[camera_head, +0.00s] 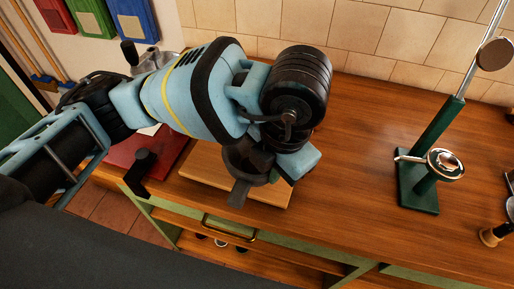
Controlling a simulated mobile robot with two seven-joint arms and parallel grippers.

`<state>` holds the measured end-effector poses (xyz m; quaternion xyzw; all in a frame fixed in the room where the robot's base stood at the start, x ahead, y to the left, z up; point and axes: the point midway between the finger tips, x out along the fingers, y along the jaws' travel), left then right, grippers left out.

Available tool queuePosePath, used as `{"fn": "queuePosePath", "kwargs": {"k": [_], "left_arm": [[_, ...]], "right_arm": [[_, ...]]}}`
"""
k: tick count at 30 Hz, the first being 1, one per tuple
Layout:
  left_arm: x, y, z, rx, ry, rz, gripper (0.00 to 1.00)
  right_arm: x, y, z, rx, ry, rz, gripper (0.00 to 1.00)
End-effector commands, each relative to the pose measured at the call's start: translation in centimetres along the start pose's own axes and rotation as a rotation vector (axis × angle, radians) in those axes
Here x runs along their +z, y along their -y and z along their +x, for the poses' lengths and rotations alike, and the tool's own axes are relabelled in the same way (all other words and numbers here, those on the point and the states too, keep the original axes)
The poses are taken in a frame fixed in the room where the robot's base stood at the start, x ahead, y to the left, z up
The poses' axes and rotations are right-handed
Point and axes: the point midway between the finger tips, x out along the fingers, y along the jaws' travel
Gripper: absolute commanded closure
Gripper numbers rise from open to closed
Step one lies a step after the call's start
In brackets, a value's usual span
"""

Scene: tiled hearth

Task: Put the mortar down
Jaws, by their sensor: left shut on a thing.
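My left gripper (246,182) reaches in from the left and points down over the wooden board (205,168) on the counter. It is shut on a dark grey, bowl-like thing, which I take to be the mortar (238,160). My wrist and gripper hide much of the mortar, so its base is unclear. I cannot tell whether it touches the board or hangs just above it. My right gripper is out of view.
A green stand with a metal lever (426,165) stands on the counter at right. A red thing (135,158) lies left of the board. The wooden counter (345,150) is clear between board and stand.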

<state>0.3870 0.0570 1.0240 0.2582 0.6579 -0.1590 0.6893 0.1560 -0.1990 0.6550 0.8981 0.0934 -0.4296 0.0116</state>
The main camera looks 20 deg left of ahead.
Motion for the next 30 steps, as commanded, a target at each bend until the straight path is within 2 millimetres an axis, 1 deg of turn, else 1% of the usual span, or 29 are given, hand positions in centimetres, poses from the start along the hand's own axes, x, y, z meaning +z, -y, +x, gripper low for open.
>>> {"fn": "queuePosePath", "kwargs": {"k": [1, 3, 6, 9, 13, 21, 26, 30], "left_arm": [[0.5, -1.1, 0.1, 0.002, 0.001, -0.007, 1.00], [1.0, -2.4, 0.4, 0.002, 0.002, -0.007, 1.00], [1.7, -4.0, 0.8, 0.002, 0.002, -0.005, 1.00], [2.2, -5.1, 1.1, 0.002, 0.003, -0.003, 1.00], [2.6, -5.9, 1.3, 0.001, 0.004, -0.002, 1.00], [2.8, -6.2, 1.4, 0.001, 0.004, 0.000, 1.00], [3.2, -7.3, 1.6, 0.002, 0.003, -0.003, 1.00], [3.1, -6.9, 3.3, 0.002, 0.001, 0.000, 1.00]], "right_arm": [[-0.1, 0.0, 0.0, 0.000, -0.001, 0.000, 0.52], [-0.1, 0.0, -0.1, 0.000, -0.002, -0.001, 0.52], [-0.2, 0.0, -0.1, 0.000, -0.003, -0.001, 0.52], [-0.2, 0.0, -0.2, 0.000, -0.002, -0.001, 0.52], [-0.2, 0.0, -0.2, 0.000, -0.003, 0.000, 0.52], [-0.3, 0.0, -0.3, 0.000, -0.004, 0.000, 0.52], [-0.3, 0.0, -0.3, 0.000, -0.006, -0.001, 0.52], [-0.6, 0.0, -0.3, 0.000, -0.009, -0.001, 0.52]]}}
